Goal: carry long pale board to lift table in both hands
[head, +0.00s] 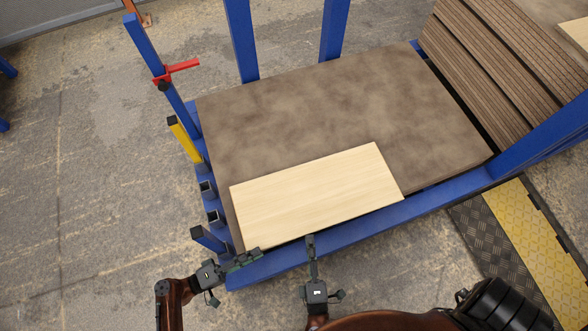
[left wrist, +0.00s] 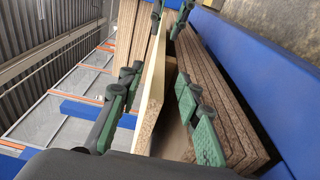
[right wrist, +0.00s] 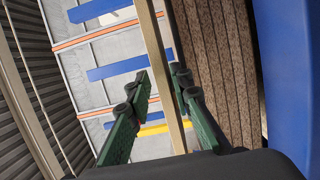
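The long pale board (head: 315,192) lies over the near part of a brown surface framed in blue, its near edge towards me. My left gripper (head: 243,260) is at the board's near left corner. In the left wrist view the board's edge (left wrist: 152,112) runs between its spread fingers (left wrist: 158,100), with a gap on the right. My right gripper (head: 310,243) is at the near edge, right of the left one. In the right wrist view the board (right wrist: 158,70) passes between its fingers (right wrist: 160,85), with a gap on the left. Both look open.
The brown surface (head: 300,110) tops a layered stack (left wrist: 235,125) inside a blue frame (head: 345,232). Blue posts (head: 240,40), a red lever (head: 178,70) and a yellow post (head: 184,138) stand around it. More brown boards (head: 490,75) lie at upper right.

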